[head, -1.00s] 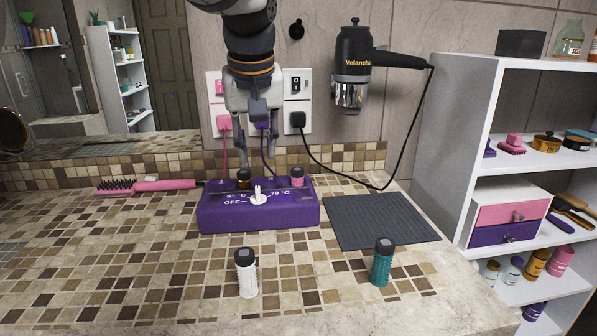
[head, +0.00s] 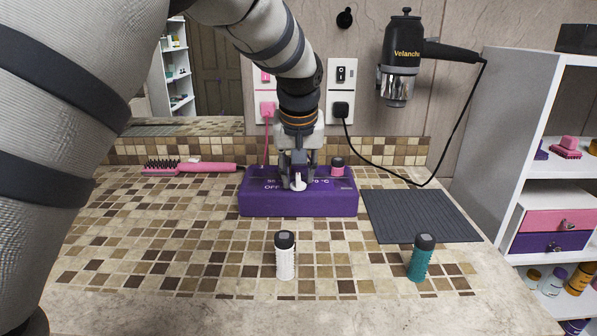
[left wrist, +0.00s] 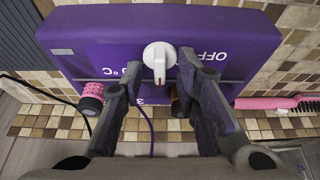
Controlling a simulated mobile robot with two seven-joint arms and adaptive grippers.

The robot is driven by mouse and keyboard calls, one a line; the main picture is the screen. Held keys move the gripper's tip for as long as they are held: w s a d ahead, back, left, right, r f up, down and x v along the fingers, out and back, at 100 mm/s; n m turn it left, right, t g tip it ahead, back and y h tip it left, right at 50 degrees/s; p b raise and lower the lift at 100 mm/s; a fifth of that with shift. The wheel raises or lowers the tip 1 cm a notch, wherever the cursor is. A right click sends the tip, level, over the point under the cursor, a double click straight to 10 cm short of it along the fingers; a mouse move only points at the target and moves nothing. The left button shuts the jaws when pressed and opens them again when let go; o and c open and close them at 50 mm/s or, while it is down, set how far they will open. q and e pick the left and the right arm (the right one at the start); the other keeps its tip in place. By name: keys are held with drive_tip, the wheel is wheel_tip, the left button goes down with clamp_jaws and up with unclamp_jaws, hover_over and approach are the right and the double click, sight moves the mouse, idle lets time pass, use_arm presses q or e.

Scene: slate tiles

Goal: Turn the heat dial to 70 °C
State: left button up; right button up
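The purple heater box (head: 325,204) stands on the tiled counter. Its white heat dial (head: 299,184) sits on top and shows clearly in the left wrist view (left wrist: 160,55). "OFF" is printed to its left and "70 °C" to its upper right in the head view; the other label is mostly hidden by my gripper. The dial's narrow ridge runs toward the box's back; its exact setting I cannot tell. My left gripper (head: 297,178) points down at the dial. Its fingers (left wrist: 159,70) are open, one on each side of the dial, with small gaps. My right gripper is not in view.
A pink roller (head: 337,167) stands on the box's back right. White (head: 285,257) and teal (head: 419,259) rollers stand in front. A pink brush (head: 190,168) lies left, a dark mat (head: 420,215) right. Cords hang behind; a hair dryer (head: 400,60) hangs on the wall.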

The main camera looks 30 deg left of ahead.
use_arm(q)
clamp_jaws()
drive_tip(key=shift+r, duration=0.1)
drive_tip(key=shift+m+h, duration=0.3)
drive_tip(key=shift+m, duration=0.4)
drive_tip(key=m+h, duration=0.1)
drive_tip(key=m, duration=0.1)
drive_tip(key=m+h, duration=0.1)
drive_tip(key=m, duration=0.2)
drive_tip(key=shift+a+t+p, duration=0.15)
drive_tip(key=shift+t+p, duration=0.15)
drive_tip(key=shift+f+m, duration=0.2)
drive_tip(key=shift+m, duration=0.3)
drive_tip(key=shift+o, duration=0.9)
unclamp_jaws()
drive_tip(key=shift+r, duration=0.1)
drive_tip(key=v, duration=1.2)
drive_tip(key=shift+a, duration=0.15)
